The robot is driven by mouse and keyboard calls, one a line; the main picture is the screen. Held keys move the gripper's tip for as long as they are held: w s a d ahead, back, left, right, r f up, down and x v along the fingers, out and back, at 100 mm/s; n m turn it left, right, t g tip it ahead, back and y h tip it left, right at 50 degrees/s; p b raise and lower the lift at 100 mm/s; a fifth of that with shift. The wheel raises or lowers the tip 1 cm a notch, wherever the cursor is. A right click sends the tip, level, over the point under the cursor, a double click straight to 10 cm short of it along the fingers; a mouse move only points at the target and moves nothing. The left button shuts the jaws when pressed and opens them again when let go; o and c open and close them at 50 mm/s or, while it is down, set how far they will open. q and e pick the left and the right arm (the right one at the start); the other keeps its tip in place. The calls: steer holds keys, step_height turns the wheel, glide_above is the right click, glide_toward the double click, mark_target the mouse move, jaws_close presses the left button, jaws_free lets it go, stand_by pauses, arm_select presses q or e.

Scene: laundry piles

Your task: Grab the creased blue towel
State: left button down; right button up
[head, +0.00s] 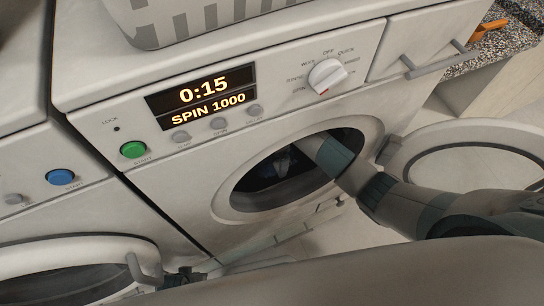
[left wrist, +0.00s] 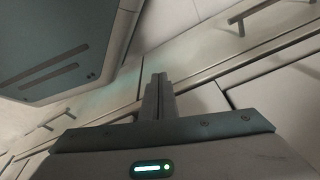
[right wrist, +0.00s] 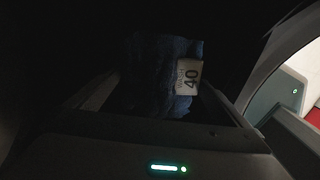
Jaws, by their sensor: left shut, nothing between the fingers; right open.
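The blue towel (right wrist: 155,75) lies crumpled in the dark drum in the right wrist view, with a white tag (right wrist: 188,77) reading 40. In the head view only a dim bluish patch of it (head: 270,167) shows through the round door opening. My right arm reaches in through that opening. My right gripper (right wrist: 152,102) is open, with the towel ahead of and between its fingers; contact is too dark to tell. My left gripper (left wrist: 160,82) is shut and empty, outside the machine, low in front of the cabinet fronts.
The washer (head: 225,130) shows 0:15 SPIN 1000. Its round door (head: 465,135) stands open at the right. A second machine's door (head: 75,245) is at the lower left. A grey basket (head: 205,22) stands on top.

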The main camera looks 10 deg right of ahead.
steer(key=c, duration=1)
steer(key=shift+c, duration=0.2)
